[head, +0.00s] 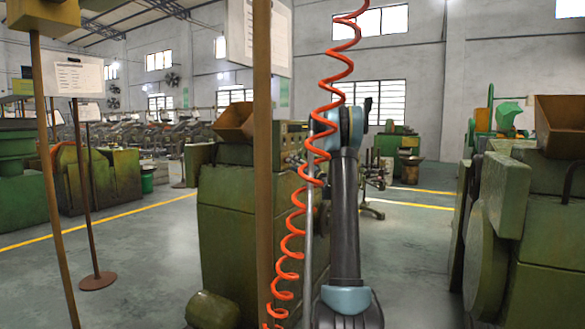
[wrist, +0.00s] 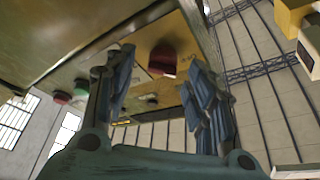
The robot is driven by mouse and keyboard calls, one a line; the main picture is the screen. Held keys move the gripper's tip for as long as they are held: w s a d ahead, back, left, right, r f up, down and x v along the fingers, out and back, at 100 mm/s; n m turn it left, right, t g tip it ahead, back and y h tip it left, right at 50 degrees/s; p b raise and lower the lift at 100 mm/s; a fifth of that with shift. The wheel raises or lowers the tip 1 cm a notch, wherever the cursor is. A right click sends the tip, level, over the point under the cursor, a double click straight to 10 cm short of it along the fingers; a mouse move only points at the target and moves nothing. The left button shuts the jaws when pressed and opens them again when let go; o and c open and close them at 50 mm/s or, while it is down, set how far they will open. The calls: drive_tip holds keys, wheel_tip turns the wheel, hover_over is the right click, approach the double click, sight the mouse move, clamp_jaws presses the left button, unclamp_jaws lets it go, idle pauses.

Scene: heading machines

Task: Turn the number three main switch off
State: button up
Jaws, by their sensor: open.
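In the wrist view my gripper (wrist: 160,90) is open, its two blue-grey fingers spread apart.
Green (wrist: 82,84) and red (wrist: 61,97) buttons and a black knob (wrist: 152,99) are on the same panel. In the head view an orange coiled hose (head: 290,255) and a brown post (head: 263,170) stand close by my arm. Another green machine (head: 545,225) stands at right.

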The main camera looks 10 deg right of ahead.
drive_tip(key=v, duration=1)
drive_tip(key=shift+s+d+f, duration=0.15)
drive_tip(key=shift+d, duration=0.05)
